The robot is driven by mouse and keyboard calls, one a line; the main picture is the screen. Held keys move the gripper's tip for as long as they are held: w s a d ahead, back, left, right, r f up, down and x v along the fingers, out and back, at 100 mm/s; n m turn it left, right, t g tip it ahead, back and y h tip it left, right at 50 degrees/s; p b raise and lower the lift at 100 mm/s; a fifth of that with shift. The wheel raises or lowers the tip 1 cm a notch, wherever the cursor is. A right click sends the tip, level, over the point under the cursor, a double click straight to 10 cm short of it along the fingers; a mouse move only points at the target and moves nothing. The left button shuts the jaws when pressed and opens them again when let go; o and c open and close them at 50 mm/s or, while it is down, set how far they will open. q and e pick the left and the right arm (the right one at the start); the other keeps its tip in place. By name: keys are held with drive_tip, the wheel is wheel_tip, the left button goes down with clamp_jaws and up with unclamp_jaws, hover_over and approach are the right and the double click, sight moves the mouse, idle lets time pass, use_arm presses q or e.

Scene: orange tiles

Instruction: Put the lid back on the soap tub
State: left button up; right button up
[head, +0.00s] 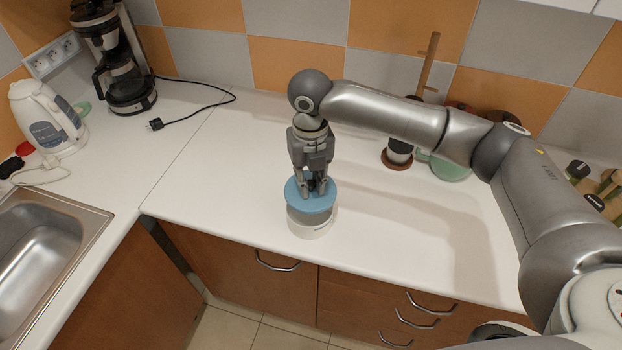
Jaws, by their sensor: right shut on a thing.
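The soap tub (311,229) is a round white and grey container standing near the front edge of the white counter. The blue round lid (297,200) is at the top of the tub, roughly level over its mouth. I cannot tell if it is fully seated or slightly above the rim. My right gripper (313,191) points straight down from above and is shut on the lid at its middle. The fingertips partly hide the lid's centre. My left gripper is not in view.
A sink (40,250) lies at the left, with a white kettle (47,115) and a coffee maker (118,65) behind. A black cable (195,110) lies on the counter (225,190). Jars and a green bowl (448,168) stand at the back right, behind my right arm. The counter around the tub is clear.

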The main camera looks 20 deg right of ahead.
sight(310, 195)
drive_tip(key=f+b, duration=0.2)
drive_tip(key=shift+w+a+f+b, duration=0.1)
drive_tip(key=shift+w+f+b, duration=0.1)
drive_tip(key=shift+f+b, duration=0.15)
drive_tip(key=shift+f, duration=0.85)
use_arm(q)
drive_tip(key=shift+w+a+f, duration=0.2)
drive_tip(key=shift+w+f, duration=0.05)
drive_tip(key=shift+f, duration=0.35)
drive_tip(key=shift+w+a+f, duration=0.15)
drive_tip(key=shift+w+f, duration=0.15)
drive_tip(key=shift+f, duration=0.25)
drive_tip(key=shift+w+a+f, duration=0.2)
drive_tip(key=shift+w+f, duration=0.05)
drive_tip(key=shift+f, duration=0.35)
use_arm(e)
drive_tip(key=shift+f, duration=0.2)
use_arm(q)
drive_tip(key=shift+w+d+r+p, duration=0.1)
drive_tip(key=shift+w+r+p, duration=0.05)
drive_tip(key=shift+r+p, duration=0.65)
use_arm(e)
drive_tip(key=shift+s, duration=0.1)
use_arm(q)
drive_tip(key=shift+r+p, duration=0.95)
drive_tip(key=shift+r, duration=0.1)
use_arm(e)
drive_tip(key=shift+f, duration=0.15)
